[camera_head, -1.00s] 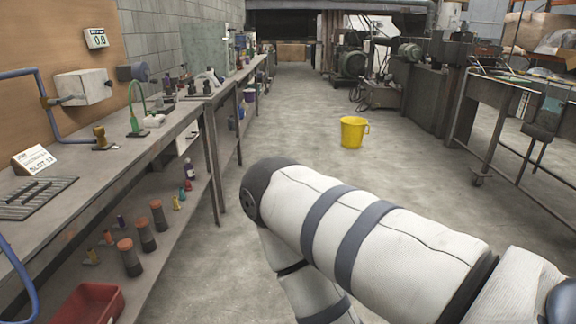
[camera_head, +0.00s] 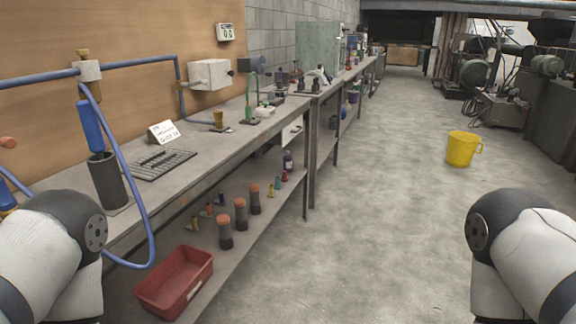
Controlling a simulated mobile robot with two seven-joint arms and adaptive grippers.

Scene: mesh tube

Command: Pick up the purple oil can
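I cannot tell for sure which thing is the oil can. A small purple item (camera_head: 221,199) stands on the lower shelf of the bench, near orange-capped dark cylinders. A dark purplish bottle (camera_head: 287,161) stands further back on the same shelf. Both are too small to tell their shape clearly. Only parts of my arms show, at the lower left and lower right; neither gripper is in view.
The long workbench (camera_head: 190,172) runs along the left wall. A red bin (camera_head: 172,283) sits on its lower shelf. A blue hose (camera_head: 150,225) loops past the bench's front. A yellow bucket (camera_head: 462,150) stands on the floor. The floor between is clear.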

